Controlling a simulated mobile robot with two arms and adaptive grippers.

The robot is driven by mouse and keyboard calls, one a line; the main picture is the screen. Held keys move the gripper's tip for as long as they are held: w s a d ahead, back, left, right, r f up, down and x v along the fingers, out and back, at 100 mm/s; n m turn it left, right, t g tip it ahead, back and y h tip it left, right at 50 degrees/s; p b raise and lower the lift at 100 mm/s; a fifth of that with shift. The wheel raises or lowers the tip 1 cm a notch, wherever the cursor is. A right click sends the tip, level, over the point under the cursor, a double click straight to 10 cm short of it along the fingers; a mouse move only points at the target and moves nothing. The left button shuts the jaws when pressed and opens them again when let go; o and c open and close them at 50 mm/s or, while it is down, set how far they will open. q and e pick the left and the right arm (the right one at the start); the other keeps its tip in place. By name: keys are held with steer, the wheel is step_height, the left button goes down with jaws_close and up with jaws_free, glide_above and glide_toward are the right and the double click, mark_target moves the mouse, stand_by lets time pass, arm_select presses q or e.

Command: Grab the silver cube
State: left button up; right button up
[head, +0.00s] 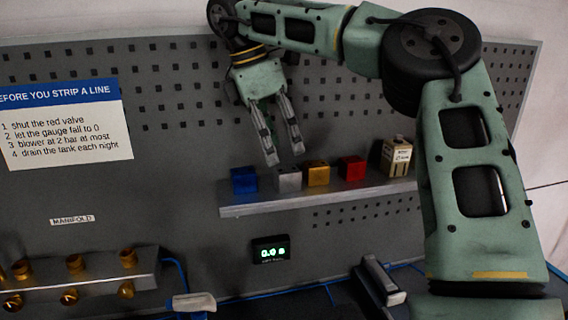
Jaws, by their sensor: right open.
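The silver cube (289,180) sits on a narrow grey shelf (300,199) on the pegboard, between a blue cube (244,180) and a gold cube (317,174). My right gripper (284,158) points down just above the silver cube, with its fingers apart and nothing between them. One fingertip is near the cube's upper left and the other is above its right side. I cannot tell whether either finger touches the cube. My left gripper is not in view.
A red cube (352,167) and a labelled beige container (397,156) stand farther right on the shelf. A small display (271,249) is below the shelf. A manifold with brass fittings (100,272) is at lower left. A sign (68,122) hangs at left.

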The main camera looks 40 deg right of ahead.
mark_target(285, 169)
steer(key=shift+x, duration=0.9)
steer(key=shift+s+a+f, duration=0.1)
steer(key=shift+s+f, duration=0.05)
steer(key=shift+s, duration=0.05)
steer(key=shift+s+f, duration=0.15)
steer(key=shift+f, duration=0.1)
steer(key=x, duration=0.1)
steer(key=p+x, duration=0.1)
steer(key=x, duration=0.2)
steer(key=shift+w+f, duration=0.25)
steer(key=shift+f, duration=0.15)
steer(key=c, duration=0.6)
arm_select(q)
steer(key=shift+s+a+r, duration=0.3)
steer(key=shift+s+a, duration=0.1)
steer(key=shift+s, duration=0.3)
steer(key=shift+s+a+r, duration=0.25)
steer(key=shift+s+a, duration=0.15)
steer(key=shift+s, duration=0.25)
arm_select(e)
jaws_close()
